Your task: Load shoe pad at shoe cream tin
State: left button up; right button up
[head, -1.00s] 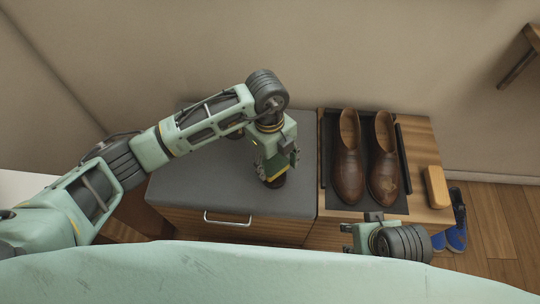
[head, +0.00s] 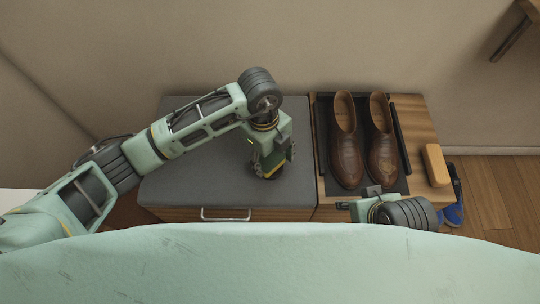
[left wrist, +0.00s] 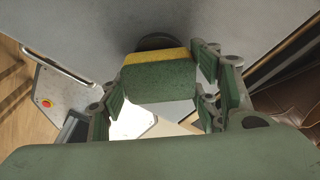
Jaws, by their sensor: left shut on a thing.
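My left gripper (head: 268,163) is shut on the shoe pad, a green block with a yellow band. The pad (left wrist: 160,82) sits between the green fingers in the left wrist view, its yellow side facing away from the wrist. The shoe cream tin (left wrist: 160,41) is a dark round shape just beyond the yellow band, partly hidden by the pad. Whether pad and tin touch is unclear. In the head view this is above the grey cabinet top, and the gripper covers most of the tin. My right gripper (head: 362,200) is low, in front of the shoes, its fingers partly hidden.
Two brown shoes (head: 346,150) stand on a dark mat (head: 398,183) on the wooden top right of the grey top (head: 200,180). A tan brush-like block (head: 436,165) lies further right. Blue shoes (head: 453,214) are on the floor. The left part of the grey top is clear.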

pick_arm(q)
jog(key=shift+f+b, duration=0.3)
jog(key=shift+f, duration=0.2)
dwell(0.6)
jog(key=shift+f, duration=0.1)
dwell(1.6)
